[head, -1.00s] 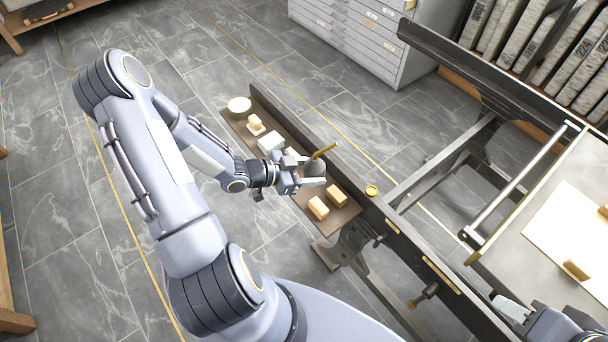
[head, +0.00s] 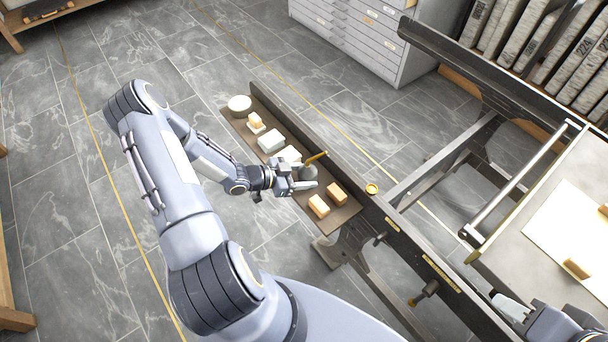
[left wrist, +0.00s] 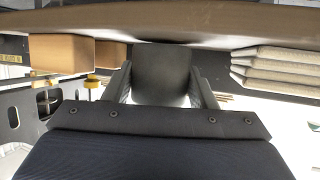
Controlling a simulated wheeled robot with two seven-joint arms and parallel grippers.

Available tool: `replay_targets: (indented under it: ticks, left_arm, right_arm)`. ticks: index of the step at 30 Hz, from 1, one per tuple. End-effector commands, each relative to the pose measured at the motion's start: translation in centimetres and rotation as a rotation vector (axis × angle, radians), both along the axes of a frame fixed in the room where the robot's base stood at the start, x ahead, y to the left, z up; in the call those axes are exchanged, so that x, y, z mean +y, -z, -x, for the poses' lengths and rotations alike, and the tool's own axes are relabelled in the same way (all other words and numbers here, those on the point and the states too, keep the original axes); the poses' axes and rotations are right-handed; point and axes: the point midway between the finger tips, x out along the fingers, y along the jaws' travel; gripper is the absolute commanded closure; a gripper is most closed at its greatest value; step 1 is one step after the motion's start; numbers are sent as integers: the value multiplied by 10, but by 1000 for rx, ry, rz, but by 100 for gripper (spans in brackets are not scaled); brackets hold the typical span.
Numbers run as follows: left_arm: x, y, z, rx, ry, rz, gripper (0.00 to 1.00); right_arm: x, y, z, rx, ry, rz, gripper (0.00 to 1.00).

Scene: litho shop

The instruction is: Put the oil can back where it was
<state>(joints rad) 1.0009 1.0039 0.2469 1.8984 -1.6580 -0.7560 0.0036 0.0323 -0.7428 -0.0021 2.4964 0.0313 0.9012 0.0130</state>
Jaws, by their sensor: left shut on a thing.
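The oil can is a small dark grey can (head: 308,172) with a brass spout pointing up and to the right. My left gripper (head: 304,181) is shut on it, over the narrow brown shelf (head: 343,217) on the side of the press. In the left wrist view the dark can body (left wrist: 162,72) sits between the two fingers. Whether its base touches the shelf, I cannot tell. My right gripper (head: 512,305) shows only partly at the lower right, over the press edge; its fingers are not clear.
Two tan blocks (head: 319,206) (head: 336,194) lie on the shelf nearer than the can. Folded pale cloths (head: 289,155), a white block (head: 271,140), a sponge (head: 255,122) and a round pale bowl (head: 239,103) lie farther along. The dark press rail (head: 345,165) borders the shelf.

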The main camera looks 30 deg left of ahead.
Motion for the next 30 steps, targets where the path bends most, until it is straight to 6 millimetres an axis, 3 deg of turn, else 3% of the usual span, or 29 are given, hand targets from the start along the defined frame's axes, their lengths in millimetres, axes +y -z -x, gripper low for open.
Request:
replay_targets:
  ticks: [3,4,9,20,30]
  left_arm:
    - [0,5,0,0,0,0,67]
    - [0,5,0,1,0,-1,47]
    - [0,4,0,0,0,0,27]
    - [0,-4,0,1,0,1,27]
    - [41,-26,46,0,-4,-4,27]
  right_arm:
    - [0,6,0,0,0,0,64]
    - [0,5,0,0,0,0,64]
    - [0,4,0,0,0,0,64]
    - [0,-4,0,0,0,0,64]
    - [0,2,0,0,0,0,64]
